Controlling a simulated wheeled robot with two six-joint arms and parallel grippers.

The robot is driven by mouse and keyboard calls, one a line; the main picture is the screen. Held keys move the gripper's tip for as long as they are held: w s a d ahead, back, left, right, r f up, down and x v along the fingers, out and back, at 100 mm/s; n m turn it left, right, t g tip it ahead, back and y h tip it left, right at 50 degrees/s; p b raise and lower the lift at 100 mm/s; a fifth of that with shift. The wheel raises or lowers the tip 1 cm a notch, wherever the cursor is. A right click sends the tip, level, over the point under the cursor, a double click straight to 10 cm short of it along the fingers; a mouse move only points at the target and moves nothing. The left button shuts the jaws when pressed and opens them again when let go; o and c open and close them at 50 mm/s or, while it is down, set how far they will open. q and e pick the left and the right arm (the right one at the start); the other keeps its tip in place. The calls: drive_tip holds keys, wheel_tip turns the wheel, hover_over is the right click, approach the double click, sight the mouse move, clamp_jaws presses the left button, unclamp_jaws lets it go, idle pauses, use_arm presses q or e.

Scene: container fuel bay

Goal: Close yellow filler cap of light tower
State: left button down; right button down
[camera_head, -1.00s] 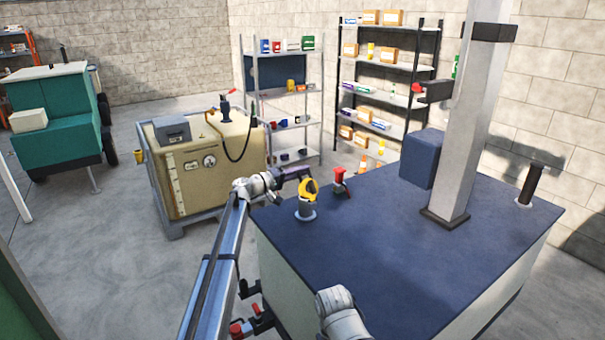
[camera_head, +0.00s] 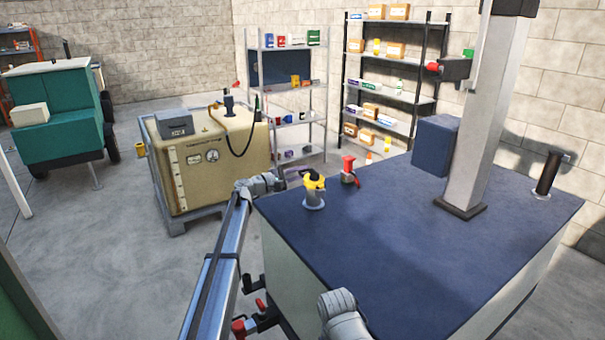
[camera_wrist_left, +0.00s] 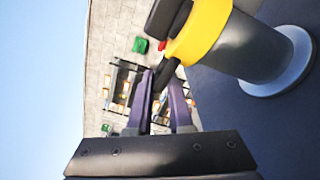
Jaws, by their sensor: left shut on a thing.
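The light tower's yellow filler cap (camera_head: 315,184) sits at the top of a short grey filler neck (camera_head: 313,201) on the dark blue top (camera_head: 400,235). In the left wrist view the yellow cap (camera_wrist_left: 203,30) covers the end of the neck (camera_wrist_left: 250,50), with black parts at its side. My left gripper (camera_head: 298,180) reaches in from the left at cap height. Its purple fingers (camera_wrist_left: 166,88) are shut on the cap's black tab in the wrist view. The fingertips are partly hidden by the cap.
A red-capped fitting (camera_head: 349,168) stands just right and behind the yellow cap. The grey mast (camera_head: 490,120) and a blue box (camera_head: 436,145) rise farther right. A beige tank (camera_head: 215,160) stands to the left, with shelves (camera_head: 390,90) behind.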

use_arm(q)
drive_tip(key=shift+f+b, duration=0.35)
drive_tip(key=shift+f, duration=0.15)
idle(0.3)
drive_tip(key=c, duration=0.9)
unclamp_jaws()
drive_tip(key=v, duration=0.7)
drive_tip(key=shift+s+a+f, duration=0.1)
drive_tip(key=shift+s+a, duration=0.15)
drive_tip(key=shift+a, duration=0.05)
